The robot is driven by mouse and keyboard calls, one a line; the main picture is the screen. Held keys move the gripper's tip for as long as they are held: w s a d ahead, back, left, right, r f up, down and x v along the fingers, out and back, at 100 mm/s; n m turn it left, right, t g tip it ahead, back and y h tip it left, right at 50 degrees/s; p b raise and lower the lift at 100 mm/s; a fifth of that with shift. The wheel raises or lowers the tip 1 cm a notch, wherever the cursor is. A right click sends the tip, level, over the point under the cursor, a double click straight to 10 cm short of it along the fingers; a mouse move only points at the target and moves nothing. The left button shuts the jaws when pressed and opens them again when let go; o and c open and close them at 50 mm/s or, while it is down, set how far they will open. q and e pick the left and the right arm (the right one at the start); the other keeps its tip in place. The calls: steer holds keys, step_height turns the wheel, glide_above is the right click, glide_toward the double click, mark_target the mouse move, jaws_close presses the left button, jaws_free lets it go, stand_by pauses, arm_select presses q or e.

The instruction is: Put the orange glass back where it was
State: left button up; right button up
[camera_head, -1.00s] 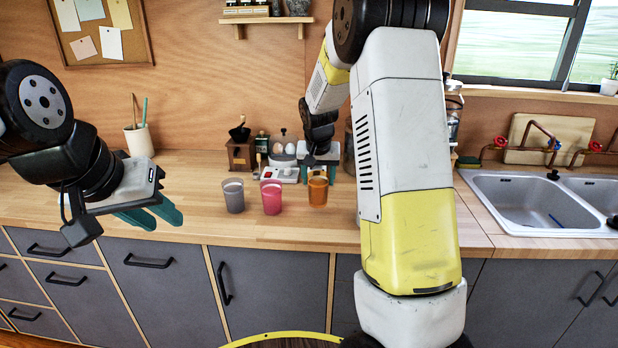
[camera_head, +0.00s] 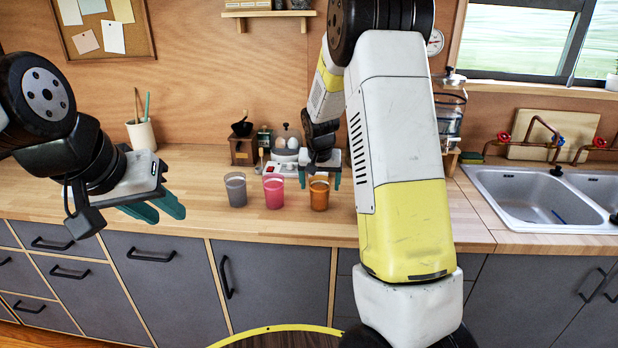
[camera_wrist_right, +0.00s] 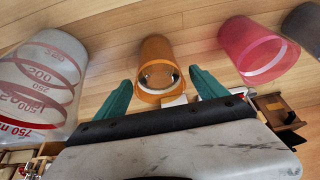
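The orange glass (camera_head: 319,196) stands upright on the wooden counter, at the right end of a row with the pink glass (camera_head: 273,193) and the grey glass (camera_head: 236,190). My right gripper (camera_head: 320,178) is open just behind the orange glass. In the right wrist view, the orange glass (camera_wrist_right: 157,62) has its rim between the open fingers of the right gripper (camera_wrist_right: 161,80), with a gap on each side. My left gripper (camera_head: 162,208) is open and empty above the counter at the left, away from the glasses.
A large marked jar (camera_wrist_right: 40,85) stands close to one finger in the right wrist view. The sink (camera_head: 530,195) is at the right. The counter in front of the glasses is clear.

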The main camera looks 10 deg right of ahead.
steer(key=v, duration=1.2)
steer(key=s+a+r+n+t+y, duration=0.1)
steer(key=s+r+n, duration=0.1)
steer(key=s, duration=1.2)
steer(key=s+a+r+n+y, duration=0.1)
steer(key=s+r, duration=0.4)
steer(key=s, duration=0.9)
steer(key=shift+s+a+n+t+y, duration=0.4)
steer(key=shift+a+y, duration=0.3)
steer(key=shift+a, duration=0.1)
